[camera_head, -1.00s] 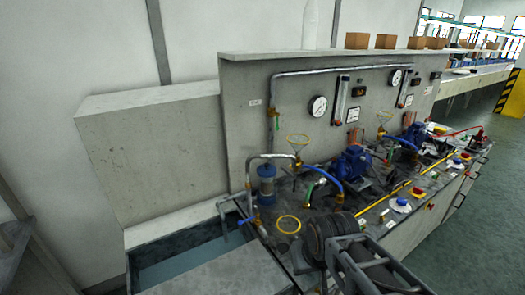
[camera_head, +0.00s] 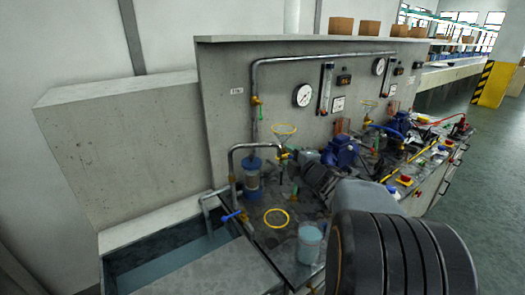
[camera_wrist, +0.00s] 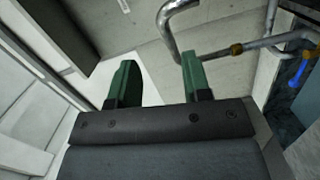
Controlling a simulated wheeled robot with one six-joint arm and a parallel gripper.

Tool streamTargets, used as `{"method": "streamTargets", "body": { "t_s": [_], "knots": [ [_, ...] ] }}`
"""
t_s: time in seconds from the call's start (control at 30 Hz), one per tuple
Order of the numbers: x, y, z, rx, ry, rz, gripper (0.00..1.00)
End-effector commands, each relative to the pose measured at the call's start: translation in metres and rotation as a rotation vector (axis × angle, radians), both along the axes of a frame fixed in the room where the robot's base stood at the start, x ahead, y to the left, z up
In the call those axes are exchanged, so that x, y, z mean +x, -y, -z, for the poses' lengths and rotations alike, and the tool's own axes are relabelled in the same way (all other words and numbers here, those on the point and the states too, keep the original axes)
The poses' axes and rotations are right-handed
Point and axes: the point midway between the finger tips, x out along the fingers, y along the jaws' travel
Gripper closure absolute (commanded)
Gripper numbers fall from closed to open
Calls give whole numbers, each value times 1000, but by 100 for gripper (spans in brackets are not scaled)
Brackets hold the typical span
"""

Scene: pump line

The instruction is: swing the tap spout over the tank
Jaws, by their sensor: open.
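The tap spout (camera_head: 207,208) is a bent grey pipe at the right end of the tank, its mouth pointing down. In this view it overlaps the tank's end, but I cannot tell exactly what lies under its mouth. The tap's blue handle (camera_head: 232,216) is beside it. The open concrete tank (camera_head: 118,240) holds water. In the wrist view the curved pipe (camera_wrist: 167,25) shows just beyond my gripper (camera_wrist: 158,80), with the blue handle (camera_wrist: 302,70) at the right. My gripper's green fingers are apart with nothing between them, and do not appear to touch the pipe.
A yellow ring (camera_head: 276,218) and a clear beaker (camera_head: 310,243) are on the bench. Glass funnels, blue pumps (camera_head: 341,151) and gauges crowd the right. Above the tank is free room.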

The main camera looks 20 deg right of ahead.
Motion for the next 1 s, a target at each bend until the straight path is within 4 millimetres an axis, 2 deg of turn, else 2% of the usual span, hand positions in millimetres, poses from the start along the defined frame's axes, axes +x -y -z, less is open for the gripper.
{"method": "streamTargets", "body": {
  "t_s": [0.03,0.2,0.37,0.47,0.8,1.0],
  "knots": [
    [-2,4,6,-44,23,-50,56],
    [-10,4,12,-143,87,-194,56],
    [-9,1,13,-177,113,-252,56],
    [2,-4,13,-181,118,-265,56],
    [63,-25,8,-180,117,-264,56],
    [92,-35,7,-180,116,-262,56]
  ]
}}
